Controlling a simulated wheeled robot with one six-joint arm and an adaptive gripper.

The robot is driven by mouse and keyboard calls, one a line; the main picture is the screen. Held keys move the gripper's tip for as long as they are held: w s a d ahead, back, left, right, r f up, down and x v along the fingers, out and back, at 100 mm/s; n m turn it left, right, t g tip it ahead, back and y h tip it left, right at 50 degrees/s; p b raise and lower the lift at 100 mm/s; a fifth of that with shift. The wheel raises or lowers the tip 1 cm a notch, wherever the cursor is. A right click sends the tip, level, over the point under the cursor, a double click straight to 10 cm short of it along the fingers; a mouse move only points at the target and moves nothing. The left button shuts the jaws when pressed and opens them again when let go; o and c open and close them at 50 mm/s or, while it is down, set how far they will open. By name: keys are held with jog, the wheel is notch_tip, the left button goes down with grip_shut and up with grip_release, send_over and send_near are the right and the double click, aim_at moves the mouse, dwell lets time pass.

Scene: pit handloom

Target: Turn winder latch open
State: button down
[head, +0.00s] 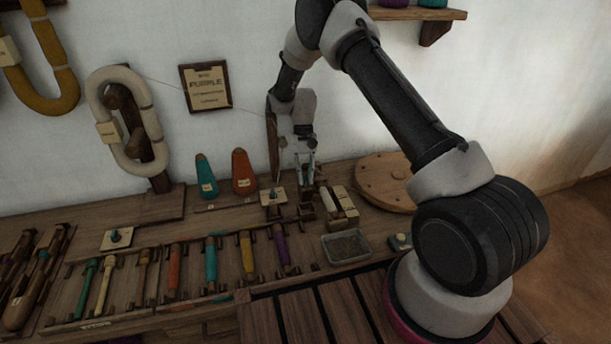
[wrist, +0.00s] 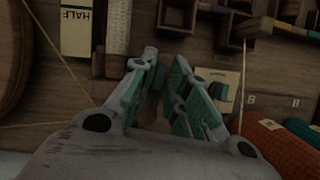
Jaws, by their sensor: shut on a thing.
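My gripper (head: 304,178) is low over the bench, at the winder parts between the orange cone and the round wooden disc. In the wrist view my gripper (wrist: 162,75) has its green-padded fingers on both sides of a small dark piece, which I take to be the winder latch (wrist: 157,98). The fingers hide most of it, so its turn angle cannot be told. A pale wound cylinder (wrist: 118,28) lies just beyond the left finger. A label reading HALF (wrist: 76,28) is beside it.
An orange cone (head: 243,172) and a teal cone (head: 205,176) stand to the left. A round wooden disc (head: 372,178) and a grey tray (head: 346,247) are to the right and front.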

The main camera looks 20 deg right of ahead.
jog(key=shift+n+h, duration=0.3)
jog(key=shift+n, duration=0.5)
jog(key=c, duration=1.5)
grip_release()
jog(key=shift+c, duration=0.2)
jog(key=v, duration=1.2)
jog(key=shift+w+a, duration=0.1)
